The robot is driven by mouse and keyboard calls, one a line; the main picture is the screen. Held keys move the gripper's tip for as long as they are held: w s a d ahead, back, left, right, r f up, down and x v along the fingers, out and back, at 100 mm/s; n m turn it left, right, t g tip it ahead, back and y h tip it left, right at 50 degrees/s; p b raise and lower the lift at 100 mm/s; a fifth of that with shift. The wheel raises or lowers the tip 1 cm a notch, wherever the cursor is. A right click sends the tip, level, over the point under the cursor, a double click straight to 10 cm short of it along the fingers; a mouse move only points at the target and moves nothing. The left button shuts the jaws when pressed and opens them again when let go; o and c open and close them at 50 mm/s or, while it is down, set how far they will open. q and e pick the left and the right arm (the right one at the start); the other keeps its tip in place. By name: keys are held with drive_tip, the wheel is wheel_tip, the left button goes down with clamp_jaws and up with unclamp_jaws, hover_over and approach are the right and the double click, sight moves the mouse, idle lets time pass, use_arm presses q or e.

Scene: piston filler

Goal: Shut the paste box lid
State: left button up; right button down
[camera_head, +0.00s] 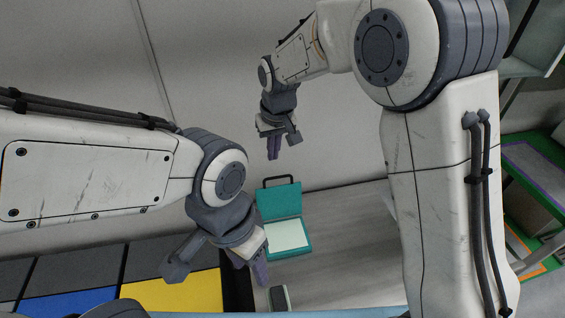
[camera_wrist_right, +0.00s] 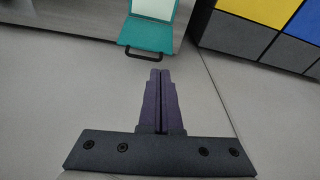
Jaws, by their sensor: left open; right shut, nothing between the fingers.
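The paste box (camera_head: 288,238) is teal and stands open on the grey surface in the head view, with a pale inside. Its teal lid (camera_head: 279,201) is raised at the back and has a dark handle at its top edge. In the right wrist view the lid (camera_wrist_right: 147,36) with its dark handle shows at the top, beyond the fingertips. My right gripper (camera_head: 273,155) is shut and empty, above the lid in the picture and apart from it; its fingers also show in the right wrist view (camera_wrist_right: 160,75). My left gripper (camera_head: 261,278) is open, left of and below the box in the picture.
A small grey-green object (camera_head: 278,298) lies below the box in the picture, near the left gripper. Yellow, blue and grey panels (camera_head: 180,292) are at the lower left. Green-edged shelving (camera_head: 535,170) stands at the right. The surface right of the box is clear.

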drive_tip(key=w+d+f+m, duration=0.1)
drive_tip(key=w+f, duration=0.2)
drive_tip(key=w, duration=0.3)
drive_tip(key=w+d+f, duration=0.2)
drive_tip(key=w+f, duration=0.2)
drive_tip(key=w, duration=0.1)
drive_tip(key=shift+m+t, duration=0.3)
drive_tip(key=shift+t, duration=0.1)
drive_tip(key=x, duration=0.9)
drive_tip(key=shift+w+f, duration=0.3)
drive_tip(key=s, duration=0.1)
drive_tip(key=s+p, duration=0.1)
drive_tip(key=s, duration=0.1)
drive_tip(key=shift+s+d+r+p, duration=0.1)
drive_tip(key=shift+s+d+p, duration=0.2)
drive_tip(key=shift+s, duration=0.1)
